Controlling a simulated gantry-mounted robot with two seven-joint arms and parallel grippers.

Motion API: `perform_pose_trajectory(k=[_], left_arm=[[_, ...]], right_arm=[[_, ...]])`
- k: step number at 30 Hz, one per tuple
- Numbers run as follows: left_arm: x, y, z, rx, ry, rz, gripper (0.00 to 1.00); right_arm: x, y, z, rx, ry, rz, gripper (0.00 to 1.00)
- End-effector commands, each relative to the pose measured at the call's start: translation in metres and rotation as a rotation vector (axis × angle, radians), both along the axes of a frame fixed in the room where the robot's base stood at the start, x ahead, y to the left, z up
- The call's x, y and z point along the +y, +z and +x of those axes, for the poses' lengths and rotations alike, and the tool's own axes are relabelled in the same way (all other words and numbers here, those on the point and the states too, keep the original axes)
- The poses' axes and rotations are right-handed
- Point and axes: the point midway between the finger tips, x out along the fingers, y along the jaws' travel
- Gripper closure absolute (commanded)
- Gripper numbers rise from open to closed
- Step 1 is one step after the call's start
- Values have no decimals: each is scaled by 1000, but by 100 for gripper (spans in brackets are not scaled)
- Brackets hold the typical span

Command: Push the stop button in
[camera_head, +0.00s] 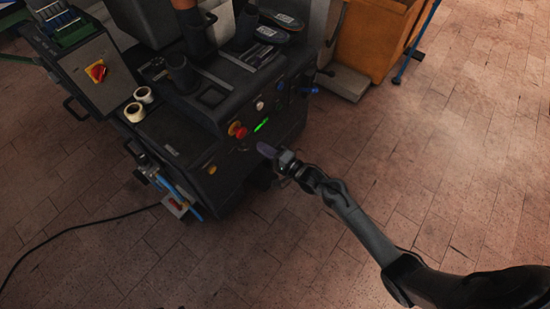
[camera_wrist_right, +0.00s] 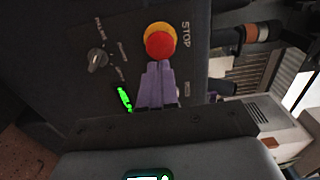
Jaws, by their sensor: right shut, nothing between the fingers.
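The stop button (camera_head: 238,131) is a red cap on a yellow ring on the dark front panel of the press. It also shows in the right wrist view (camera_wrist_right: 160,42), with the word STOP printed beside it. My right gripper (camera_head: 266,149) is shut and empty, its purple fingers in front of the panel, a little right of and below the button in the head view. In the right wrist view its fingertips (camera_wrist_right: 159,67) appear just below the red cap; whether they touch it I cannot tell. My left gripper is not in view.
The press (camera_head: 170,135) carries two white rolls (camera_head: 138,104) on top. An orange cabinet (camera_head: 372,45) stands behind. A black cable lies on the brick floor, which is clear at right.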

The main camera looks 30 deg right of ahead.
Motion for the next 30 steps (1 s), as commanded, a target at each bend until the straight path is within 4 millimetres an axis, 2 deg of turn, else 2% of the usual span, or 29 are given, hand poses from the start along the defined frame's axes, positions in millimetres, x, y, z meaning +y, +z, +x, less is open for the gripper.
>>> perform_pose_trajectory(k=[1,6,12,18,30], left_arm=[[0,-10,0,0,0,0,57],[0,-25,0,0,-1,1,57],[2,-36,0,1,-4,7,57],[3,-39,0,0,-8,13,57],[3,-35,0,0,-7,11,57]], right_arm=[[4,-3,10,-3,0,1,100],[14,-4,35,-2,0,1,100],[22,-2,53,-1,-1,0,100],[24,0,60,0,-1,1,100],[21,2,60,1,-8,1,100]])
